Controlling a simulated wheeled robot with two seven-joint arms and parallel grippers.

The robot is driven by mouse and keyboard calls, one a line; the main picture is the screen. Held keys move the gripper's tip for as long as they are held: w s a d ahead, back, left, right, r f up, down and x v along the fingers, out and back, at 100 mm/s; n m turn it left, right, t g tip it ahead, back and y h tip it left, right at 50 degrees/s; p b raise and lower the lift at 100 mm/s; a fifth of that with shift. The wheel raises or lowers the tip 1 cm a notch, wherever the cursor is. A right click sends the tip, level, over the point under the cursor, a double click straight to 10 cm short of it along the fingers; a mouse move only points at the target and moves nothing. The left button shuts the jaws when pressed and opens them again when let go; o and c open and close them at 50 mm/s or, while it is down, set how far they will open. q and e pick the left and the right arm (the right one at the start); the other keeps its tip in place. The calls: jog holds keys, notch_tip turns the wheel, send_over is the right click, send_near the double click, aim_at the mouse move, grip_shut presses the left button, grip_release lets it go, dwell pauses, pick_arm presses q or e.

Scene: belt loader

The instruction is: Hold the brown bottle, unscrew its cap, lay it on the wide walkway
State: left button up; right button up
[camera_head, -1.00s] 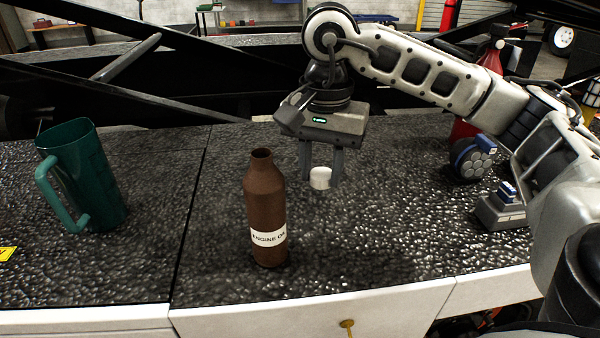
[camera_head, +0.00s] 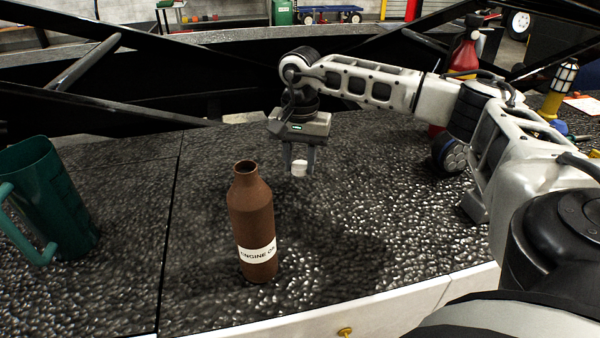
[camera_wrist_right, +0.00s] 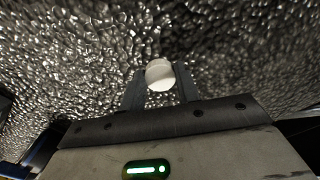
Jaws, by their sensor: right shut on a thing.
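The brown bottle (camera_head: 252,215) stands upright and uncapped on the dark, bumpy walkway (camera_head: 350,265), its "ENGINE OIL" label facing me. My right gripper (camera_head: 299,168) is behind and to the right of the bottle, pointing down. It is shut on the white cap (camera_head: 299,169), which sits between its fingertips. In the right wrist view the cap (camera_wrist_right: 160,75) shows between the two fingers, with the walkway surface beyond it. Whether the cap touches the walkway is hard to tell. My left gripper is not in view.
A green jug (camera_head: 50,195) stands on the walkway at the left. A yellow lamp (camera_head: 558,90) is at the far right. The walkway right of the bottle is clear.

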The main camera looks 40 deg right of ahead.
aim_at(300, 163)
jog(key=shift+w+d+f, duration=0.15)
jog(key=shift+d+f, duration=0.05)
jog(key=shift+f, duration=0.1)
jog(key=shift+d+f, duration=0.1)
jog(key=shift+f, duration=1.6)
jog(key=o, duration=1.1)
jog(key=shift+f, duration=0.1)
jog(key=shift+c, duration=0.2)
notch_tip(300, 163, up, 12)
jog(key=shift+r, duration=0.15)
